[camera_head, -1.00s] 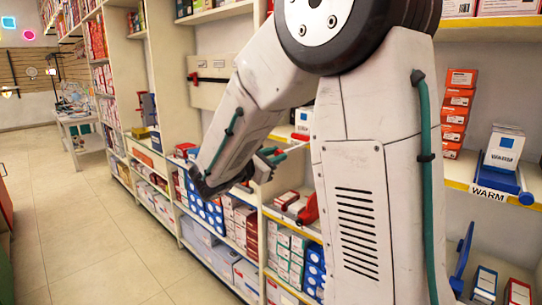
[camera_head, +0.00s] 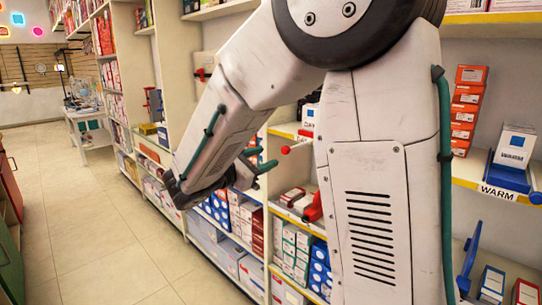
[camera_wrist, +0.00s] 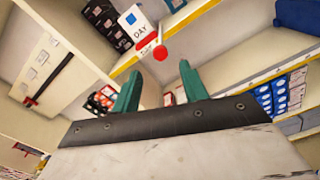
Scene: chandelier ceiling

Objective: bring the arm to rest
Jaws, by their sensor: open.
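My arm fills the middle of the head view, with its upper links bent at a dark round joint and the forearm sloping down to the left. My gripper (camera_head: 257,164) shows partly behind the forearm, its green fingers pointing right toward the shelves. In the wrist view my gripper (camera_wrist: 158,88) has its two green fingers apart with nothing between them. A red ball-ended knob (camera_wrist: 160,53) stands beyond the fingertips in that view, apart from them.
Shelves with boxes line the right side. A blue holder (camera_head: 508,178) with a white box stands above a "WARM" label (camera_head: 504,193). Orange boxes (camera_head: 465,115) are stacked beside it. A white table (camera_head: 88,125) stands far left. The tiled floor (camera_head: 90,220) at left is clear.

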